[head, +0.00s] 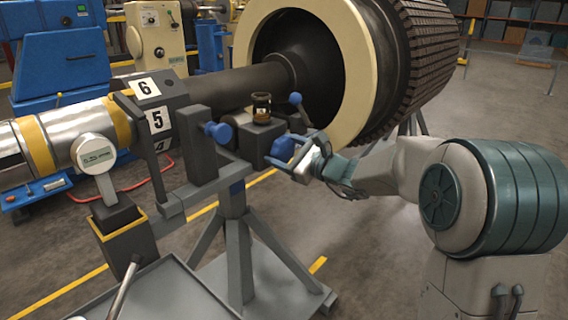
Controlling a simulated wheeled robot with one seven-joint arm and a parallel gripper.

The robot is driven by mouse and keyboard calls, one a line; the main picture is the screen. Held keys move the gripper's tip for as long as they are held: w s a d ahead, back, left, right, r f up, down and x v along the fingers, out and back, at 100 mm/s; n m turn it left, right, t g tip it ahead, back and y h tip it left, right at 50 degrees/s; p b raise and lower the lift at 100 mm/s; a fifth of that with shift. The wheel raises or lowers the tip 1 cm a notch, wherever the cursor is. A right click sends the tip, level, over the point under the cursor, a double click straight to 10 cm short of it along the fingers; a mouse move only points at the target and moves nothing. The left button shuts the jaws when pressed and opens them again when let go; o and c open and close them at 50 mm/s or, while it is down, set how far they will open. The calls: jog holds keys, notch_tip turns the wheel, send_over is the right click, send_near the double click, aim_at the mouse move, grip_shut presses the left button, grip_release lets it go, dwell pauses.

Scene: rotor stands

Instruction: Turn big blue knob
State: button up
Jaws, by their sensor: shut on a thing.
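The big blue knob (283,149) shows at the right side of the dark block on the rotor stand, partly hidden by my gripper. My gripper (291,152) reaches in from the right and is shut on this knob, with its fingers around it. A second blue knob (218,132) sits on the upright grey plate to the left, apart from my gripper. A blue ball-ended lever (295,98) rises just above my gripper.
A small dark jar (261,107) stands on the block close to my gripper. The large rotor (420,50) is behind. A grey tray (165,292) is at the front left. The stand's legs (240,262) spread below. Open floor lies at the right back.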

jog(key=shift+f+n+b, duration=0.15)
jog(key=shift+n+b, duration=0.45)
jog(key=shift+b, duration=0.05)
jog(key=o, duration=1)
jog(key=shift+s, duration=0.1)
jog(key=p+v, duration=0.1)
jog(key=v, duration=1.2)
jog(key=shift+s+d+p, duration=0.25)
jog(key=shift+p, duration=0.15)
